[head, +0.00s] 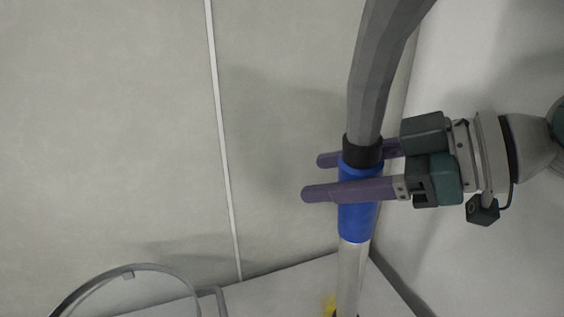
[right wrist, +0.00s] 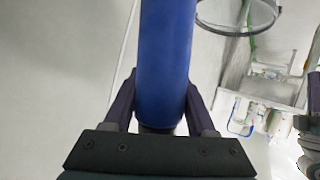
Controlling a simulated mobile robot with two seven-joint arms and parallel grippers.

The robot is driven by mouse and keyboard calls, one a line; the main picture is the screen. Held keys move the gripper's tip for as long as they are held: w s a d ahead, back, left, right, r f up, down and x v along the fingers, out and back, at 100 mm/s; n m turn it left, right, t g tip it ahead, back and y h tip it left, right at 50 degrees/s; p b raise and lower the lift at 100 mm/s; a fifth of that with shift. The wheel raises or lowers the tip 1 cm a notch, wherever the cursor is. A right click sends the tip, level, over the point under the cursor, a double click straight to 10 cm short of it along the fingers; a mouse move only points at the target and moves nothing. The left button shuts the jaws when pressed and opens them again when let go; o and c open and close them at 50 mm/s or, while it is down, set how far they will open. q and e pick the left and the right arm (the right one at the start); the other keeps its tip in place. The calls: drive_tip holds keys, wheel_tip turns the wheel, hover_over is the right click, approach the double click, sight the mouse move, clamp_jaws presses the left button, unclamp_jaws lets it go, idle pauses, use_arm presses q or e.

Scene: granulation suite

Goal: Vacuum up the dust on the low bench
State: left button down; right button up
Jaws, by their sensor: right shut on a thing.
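My right gripper (head: 312,177) comes in from the right, its two purple fingers shut around the blue grip (head: 357,220) of a vacuum wand. A ribbed grey hose (head: 375,70) rises from a black collar above the grip. A bare metal tube (head: 351,275) runs down from it, nearly upright. The blue grip also fills the space between the fingers in the right wrist view (right wrist: 165,60). Yellow dust (head: 328,304) lies on a pale low bench (head: 275,288) at the bottom edge, beside the tube. The wand's lower end is mostly cut off. My left gripper does not show.
A grey ring-shaped frame (head: 130,272) stands at the lower left; a similar ring is at the top of the right wrist view (right wrist: 238,28). Pale walls (head: 110,130) meet in a corner behind the wand. A cluttered pale surface (right wrist: 255,118) lies at the right wrist view's right.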

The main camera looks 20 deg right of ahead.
drive_tip(key=w+b, duration=0.4)
drive_tip(key=w, duration=0.3)
drive_tip(key=shift+a, duration=0.25)
drive_tip(key=shift+s+r, duration=0.1)
drive_tip(key=shift+a, duration=0.7)
drive_tip(key=shift+s, duration=0.1)
